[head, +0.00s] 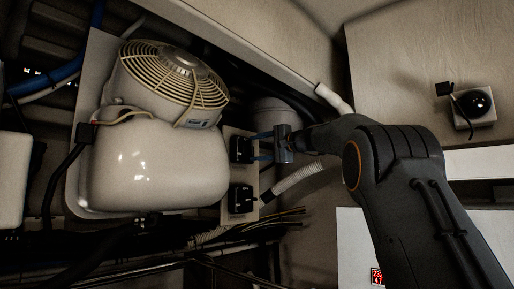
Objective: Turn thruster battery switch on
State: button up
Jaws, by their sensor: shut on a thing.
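Two black switches sit one above the other on a pale panel (229,173), right of the white rounded unit. My gripper (254,147) comes in from the right at the upper switch (240,150). Its two bluish fingers reach the right side of that switch and are shut on it; the exact contact is small and dark. The lower switch (241,199) stands free, with no finger on it. I cannot read any label that tells which switch is the thruster battery switch. The turn position of the upper switch is too dark to tell.
A white unit (155,160) with a caged fan (175,72) stands left of the switches. A pale corrugated hose (298,179) and loose thin wires (265,222) run below my gripper. A black round knob (478,101) on a white box is on the right wall.

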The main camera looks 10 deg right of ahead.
jog(key=shift+m, duration=0.5)
jog(key=o, duration=1)
jog(key=shift+o, duration=0.2)
jog(key=b+v, duration=0.3)
jog(key=v, duration=0.4)
jog(key=shift+s+d+b, duration=0.25)
jog(key=shift+s+b, duration=0.05)
